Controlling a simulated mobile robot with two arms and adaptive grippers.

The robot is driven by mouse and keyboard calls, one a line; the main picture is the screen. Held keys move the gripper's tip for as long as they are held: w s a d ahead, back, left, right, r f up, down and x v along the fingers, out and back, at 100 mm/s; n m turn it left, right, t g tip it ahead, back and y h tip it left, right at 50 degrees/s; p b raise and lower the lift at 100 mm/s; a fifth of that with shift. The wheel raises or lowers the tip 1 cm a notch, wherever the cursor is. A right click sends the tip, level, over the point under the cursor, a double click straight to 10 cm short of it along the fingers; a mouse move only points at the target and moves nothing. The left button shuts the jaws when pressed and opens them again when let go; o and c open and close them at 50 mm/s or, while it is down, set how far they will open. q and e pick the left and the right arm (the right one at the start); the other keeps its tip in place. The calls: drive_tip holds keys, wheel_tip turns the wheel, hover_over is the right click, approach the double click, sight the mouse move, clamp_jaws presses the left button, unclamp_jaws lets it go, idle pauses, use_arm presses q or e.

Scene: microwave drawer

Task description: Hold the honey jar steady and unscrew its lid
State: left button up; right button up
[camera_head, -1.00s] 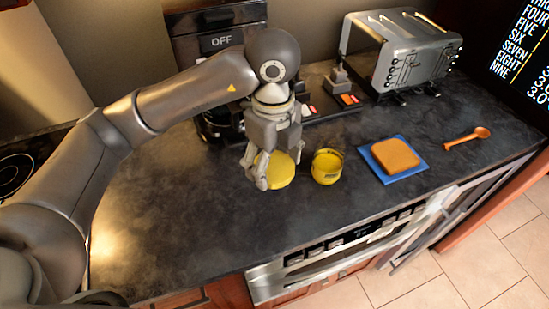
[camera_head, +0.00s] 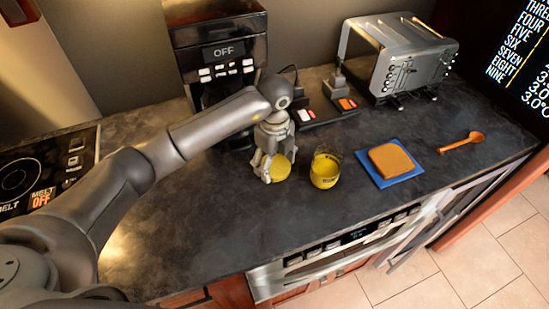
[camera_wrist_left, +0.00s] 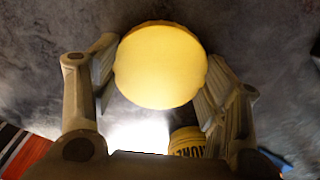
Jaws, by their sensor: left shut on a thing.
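The honey jar (camera_head: 325,170) stands upright on the dark counter, a yellow jar with no lid on it. Beside it on the left, my left gripper (camera_head: 272,166) is shut on the round yellow lid (camera_head: 281,169). In the left wrist view the lid (camera_wrist_left: 160,65) sits between the two fingers, and part of the jar (camera_wrist_left: 187,141) shows behind the right finger. The lid and jar are apart. I cannot tell whether the lid touches the counter. My right gripper is not in view.
A blue mat (camera_head: 412,176) with a slice of bread (camera_head: 391,159) lies right of the jar, then an orange spoon (camera_head: 461,143). A toaster (camera_head: 400,55) and a coffee machine (camera_head: 217,45) stand at the back. The counter (camera_head: 210,220) in front is clear.

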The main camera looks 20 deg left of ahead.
sight(275, 165)
use_arm(q)
drive_tip(key=shift+f, duration=0.1)
drive_tip(key=shift+f, duration=0.1)
drive_tip(key=o, duration=1.1)
drive_tip(key=shift+r, duration=0.3)
drive_tip(key=shift+r+b, duration=1.45)
drive_tip(key=shift+r, duration=4.45)
